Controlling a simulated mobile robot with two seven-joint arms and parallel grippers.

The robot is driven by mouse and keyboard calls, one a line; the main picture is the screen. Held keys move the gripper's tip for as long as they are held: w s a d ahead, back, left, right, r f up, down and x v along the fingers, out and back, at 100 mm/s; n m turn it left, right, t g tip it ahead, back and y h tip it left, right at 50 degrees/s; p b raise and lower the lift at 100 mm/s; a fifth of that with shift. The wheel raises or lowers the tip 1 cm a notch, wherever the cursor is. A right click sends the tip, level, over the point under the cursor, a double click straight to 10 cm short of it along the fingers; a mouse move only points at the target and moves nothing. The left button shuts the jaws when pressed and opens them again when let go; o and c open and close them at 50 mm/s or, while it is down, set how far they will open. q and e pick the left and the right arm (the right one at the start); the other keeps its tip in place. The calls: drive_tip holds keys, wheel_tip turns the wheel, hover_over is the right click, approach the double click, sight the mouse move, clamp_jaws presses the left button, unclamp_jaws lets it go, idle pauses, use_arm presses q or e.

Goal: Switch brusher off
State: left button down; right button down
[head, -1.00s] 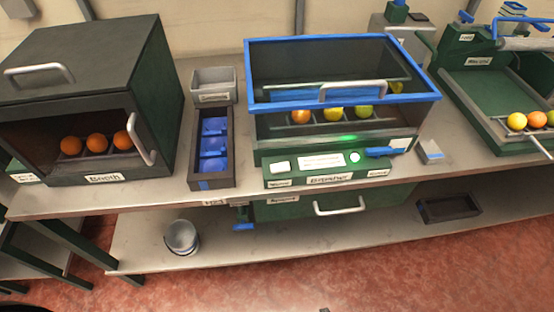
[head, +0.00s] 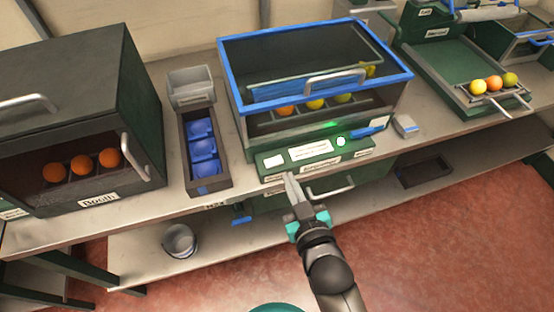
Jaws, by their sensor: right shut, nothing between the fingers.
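The brusher (head: 262,107) is a green machine with a blue-framed clear lid, standing on the bench in the middle of the head view. Several fruits show inside it, and a green light (head: 331,125) glows on its front. Its sloped front panel holds a pale button (head: 273,161) at the left, a white label, a lit round button (head: 341,141) and a blue lever (head: 372,131) at the right. My right gripper (head: 291,178) is shut and empty, its fingertips just in front of the panel's left part, below the pale button. Contact cannot be told. My left gripper is not in view.
The dark booth (head: 84,102) with oranges stands at the left. A grey bin (head: 190,86) and a tray of blue cups (head: 186,146) sit between. A fruit tray machine (head: 437,62) is at the right. A metal bucket (head: 179,240) stands on the lower shelf.

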drive_tip(key=shift+w, duration=0.1)
drive_tip(key=b, duration=0.8)
hover_over(281, 170)
drive_tip(key=f, duration=0.2)
drive_tip(key=shift+a+f, duration=0.35)
drive_tip(key=shift+f, duration=0.05)
drive_tip(key=shift+f+b, duration=0.35)
drive_tip(key=shift+f, duration=0.15)
drive_tip(key=f+b, duration=0.2)
drive_tip(key=b, duration=0.1)
drive_tip(key=shift+d+f, duration=0.3)
drive_tip(key=shift+f, duration=0.05)
